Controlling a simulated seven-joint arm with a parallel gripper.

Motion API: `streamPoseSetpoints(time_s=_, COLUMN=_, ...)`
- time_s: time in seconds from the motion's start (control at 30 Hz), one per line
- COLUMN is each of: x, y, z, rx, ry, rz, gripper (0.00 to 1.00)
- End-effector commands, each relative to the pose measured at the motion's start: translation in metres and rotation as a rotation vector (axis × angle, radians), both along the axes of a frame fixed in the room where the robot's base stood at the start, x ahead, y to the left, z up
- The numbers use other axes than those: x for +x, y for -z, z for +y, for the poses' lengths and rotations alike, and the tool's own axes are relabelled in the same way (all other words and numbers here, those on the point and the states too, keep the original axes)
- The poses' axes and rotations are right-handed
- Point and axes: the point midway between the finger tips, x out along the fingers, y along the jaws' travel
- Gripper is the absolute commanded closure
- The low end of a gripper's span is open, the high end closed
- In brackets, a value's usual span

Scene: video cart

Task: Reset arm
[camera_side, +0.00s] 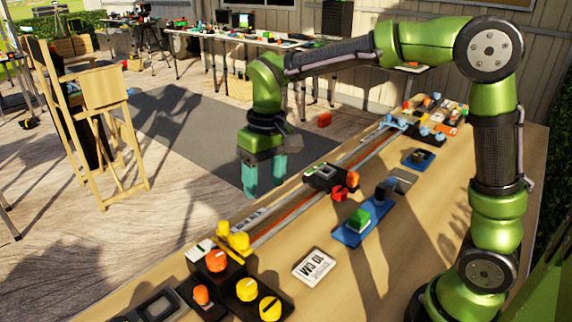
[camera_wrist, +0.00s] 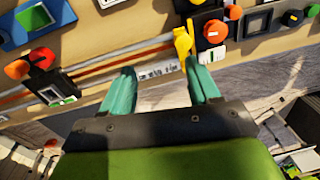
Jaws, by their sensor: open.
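My gripper (camera_side: 264,180) hangs from my green arm near the left edge of the work table (camera_side: 420,225) in the side view. Its two teal fingers point down and stand apart, with nothing held between them. In the wrist view my gripper (camera_wrist: 163,82) is open, and a rail (camera_wrist: 100,75) with a printed scale runs beyond the fingertips. A dark cart (camera_side: 325,176) with red-orange knobs sits on the rail to the right of my gripper. The same cart shows at the left of the wrist view (camera_wrist: 45,78).
Yellow knobs (camera_side: 234,238) stand at the rail's near end, beside dark blocks with orange knobs (camera_side: 217,261). A 10 CM card (camera_side: 314,267) and a blue tray (camera_side: 352,236) with a green block lie on the table. A wooden easel (camera_side: 105,90) stands on the floor at left.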

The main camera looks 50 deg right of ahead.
Motion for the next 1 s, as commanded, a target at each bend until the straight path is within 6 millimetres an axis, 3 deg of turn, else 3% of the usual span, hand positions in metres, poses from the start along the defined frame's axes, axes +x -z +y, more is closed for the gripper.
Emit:
streamPoseSetpoints(time_s=0.2, x=-0.064, y=-0.020, z=-0.030, rx=0.061, ry=0.099, rz=-0.221, gripper=0.39)
streamPoseSetpoints(time_s=0.5, x=-0.139, y=-0.023, z=-0.057, rx=0.163, ry=0.244, rz=-0.472, gripper=0.39)
streamPoseSetpoints(time_s=0.67, x=-0.156, y=-0.030, z=-0.062, rx=0.188, ry=0.270, rz=-0.537, gripper=0.39)
streamPoseSetpoints(time_s=1.0, x=-0.157, y=-0.038, z=-0.063, rx=0.191, ry=0.270, rz=-0.569, gripper=0.39)
